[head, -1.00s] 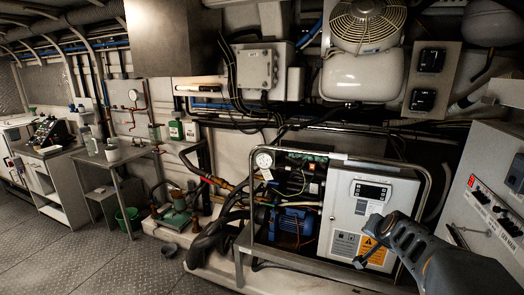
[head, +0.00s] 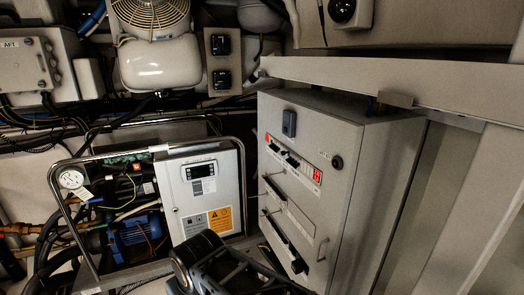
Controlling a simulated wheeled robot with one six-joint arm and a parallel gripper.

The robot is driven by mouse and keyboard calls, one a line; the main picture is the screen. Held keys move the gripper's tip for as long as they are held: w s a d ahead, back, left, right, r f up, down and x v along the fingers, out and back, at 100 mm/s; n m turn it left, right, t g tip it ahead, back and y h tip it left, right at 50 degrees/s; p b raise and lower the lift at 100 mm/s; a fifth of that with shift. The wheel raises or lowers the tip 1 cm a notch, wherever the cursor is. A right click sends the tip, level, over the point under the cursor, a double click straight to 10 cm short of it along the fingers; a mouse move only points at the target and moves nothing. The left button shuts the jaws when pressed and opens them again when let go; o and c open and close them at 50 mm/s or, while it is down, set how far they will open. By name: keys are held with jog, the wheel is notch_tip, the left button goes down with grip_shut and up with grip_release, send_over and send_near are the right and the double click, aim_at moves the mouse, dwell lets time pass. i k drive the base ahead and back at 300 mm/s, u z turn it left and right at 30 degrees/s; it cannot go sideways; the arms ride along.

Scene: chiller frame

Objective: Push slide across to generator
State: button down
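A tall grey switch cabinet (head: 310,185) stands right of centre in the head view. Its sloped front has a row of small black switches or a slide strip (head: 283,153) and a red lit display (head: 317,177). Below are long dark bars or handles (head: 284,238). Labels are too small to read, so I cannot tell which part is the slide or which side is generator. My gripper (head: 195,260) is at the bottom centre, dark and foreshortened, in front of the cabinet's lower left and apparently apart from it. Its fingers cannot be made out.
A chiller unit in a tube frame (head: 55,195), with a white control box (head: 200,190), gauge and blue motor, stands left of the cabinet. A fan unit (head: 150,15) hangs above. A beam (head: 400,85) crosses above the cabinet. Grey wall panels close off the right.

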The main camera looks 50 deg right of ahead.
aim_at(283, 153)
jog(key=u, duration=0.55)
jog(key=i, duration=0.2)
jog(key=z, duration=2.15)
jog(key=k, duration=0.2)
jog(key=u, duration=0.95)
jog(key=i, duration=0.5)
jog(key=u, duration=0.05)
